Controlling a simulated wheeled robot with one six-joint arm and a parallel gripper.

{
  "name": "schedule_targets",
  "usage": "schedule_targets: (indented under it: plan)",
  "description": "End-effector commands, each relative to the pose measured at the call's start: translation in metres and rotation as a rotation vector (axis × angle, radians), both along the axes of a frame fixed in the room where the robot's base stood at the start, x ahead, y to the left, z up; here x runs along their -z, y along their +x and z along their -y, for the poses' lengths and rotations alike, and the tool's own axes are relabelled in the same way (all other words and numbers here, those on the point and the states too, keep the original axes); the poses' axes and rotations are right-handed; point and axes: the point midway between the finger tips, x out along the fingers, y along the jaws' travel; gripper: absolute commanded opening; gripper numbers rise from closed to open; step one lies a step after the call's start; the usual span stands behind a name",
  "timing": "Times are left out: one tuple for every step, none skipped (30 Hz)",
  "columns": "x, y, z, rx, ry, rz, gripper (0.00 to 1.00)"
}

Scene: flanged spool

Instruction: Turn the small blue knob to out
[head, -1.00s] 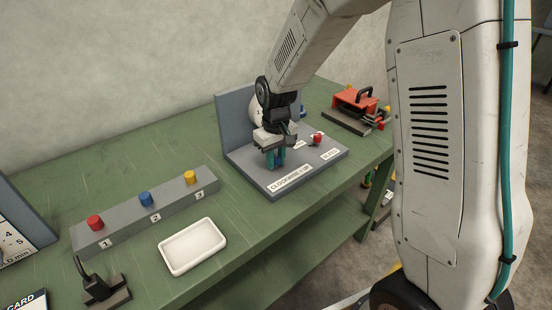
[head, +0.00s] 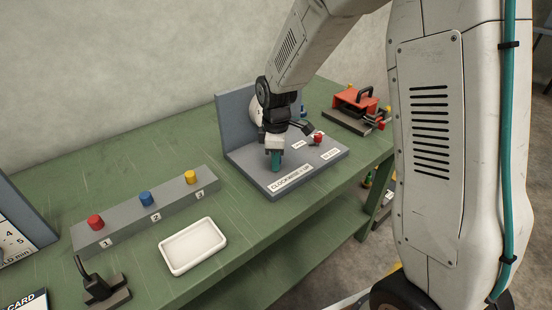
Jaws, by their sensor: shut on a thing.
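My gripper (head: 275,160) points straight down over the front left part of the grey fixture base (head: 251,172). Its teal fingers are low, near the plate, and shut on what I take to be the small blue knob. The fingers hide that knob, so its pointer and setting cannot be read. A white label (head: 290,178) reading "CLOCKWISE = UP" is on the base's front edge.
On the same base, a red knob (head: 318,138) stands right of my gripper, and a grey back plate (head: 233,125) rises behind. A grey button box (head: 125,220), a white tray (head: 193,246) and a red clamp-like device (head: 355,100) share the green bench (head: 150,165).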

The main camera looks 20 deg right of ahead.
Motion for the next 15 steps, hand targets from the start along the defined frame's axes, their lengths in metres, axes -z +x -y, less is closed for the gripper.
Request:
schedule_targets:
  plan:
    - [-0.0006, 0.0003, 0.0008, -0.026, 0.000, 0.001, 0.00]
    - [-0.0006, 0.0003, 0.0008, -0.041, 0.000, 0.001, 0.00]
    - [-0.0006, 0.0003, 0.0008, -0.060, 0.000, 0.001, 0.00]
    - [-0.0006, 0.0003, 0.0008, -0.072, 0.000, 0.001, 0.00]
    - [-0.0006, 0.0003, 0.0008, -0.085, 0.000, 0.001, 0.00]
    - [-0.0006, 0.0002, 0.0009, -0.098, 0.000, 0.001, 0.00]
    - [-0.0006, 0.0002, 0.0009, -0.107, 0.000, 0.001, 0.00]
    - [-0.0006, 0.0002, 0.0009, -0.116, 0.000, 0.001, 0.00]
    - [-0.0006, 0.0002, 0.0009, -0.126, -0.001, 0.000, 0.00]
    - [-0.0006, 0.0002, 0.0009, -0.131, 0.000, 0.001, 0.00]
    - [-0.0006, 0.0002, 0.0009, -0.136, -0.001, 0.002, 0.00]
    - [-0.0006, 0.0002, 0.0009, -0.142, -0.001, 0.002, 0.00]
    - [-0.0006, 0.0002, 0.0009, -0.146, -0.001, 0.002, 0.00]
    - [-0.0006, 0.0003, 0.0009, -0.148, -0.001, 0.002, 0.00]
    - [-0.0006, 0.0003, 0.0009, -0.151, -0.001, 0.002, 0.00]
